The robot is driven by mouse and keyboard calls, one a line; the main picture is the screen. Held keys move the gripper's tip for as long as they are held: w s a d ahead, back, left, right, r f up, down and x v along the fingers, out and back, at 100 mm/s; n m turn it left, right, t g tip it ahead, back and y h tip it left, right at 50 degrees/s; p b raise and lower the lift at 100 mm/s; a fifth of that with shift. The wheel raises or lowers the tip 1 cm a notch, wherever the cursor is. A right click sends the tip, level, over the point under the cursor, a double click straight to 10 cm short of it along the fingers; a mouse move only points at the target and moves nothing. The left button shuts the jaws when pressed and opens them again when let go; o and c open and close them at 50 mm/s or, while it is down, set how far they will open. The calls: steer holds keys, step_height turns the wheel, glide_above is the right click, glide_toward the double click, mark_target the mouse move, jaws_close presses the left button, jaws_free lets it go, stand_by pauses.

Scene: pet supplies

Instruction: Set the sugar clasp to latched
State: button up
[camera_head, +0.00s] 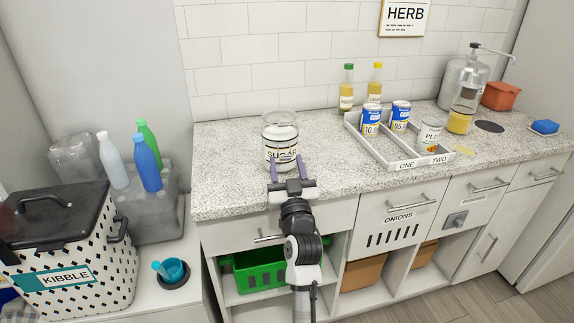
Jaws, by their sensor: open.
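The sugar jar (280,133) is a clear glass jar with a pale "SUGAR" label, standing upright on the speckled counter. Its glass top shows at the upper rim. The clasp is too small to make out, so I cannot tell its position. My gripper (287,163) is open in front of the jar's lower half, with one purple finger on each side of the label. The fingers hide part of the label. I cannot tell whether they touch the glass.
A grey divided tray (405,163) marked "ONE" and "TWO" holds several cans to the right. Two bottles (346,92) stand behind it. The speckled counter (228,160) is clear left of the jar. A kibble bin (70,250) stands at the lower left.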

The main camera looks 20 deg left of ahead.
steer(key=c, duration=1)
steer(key=shift+r+p, duration=0.15)
steer(key=shift+p, duration=0.25)
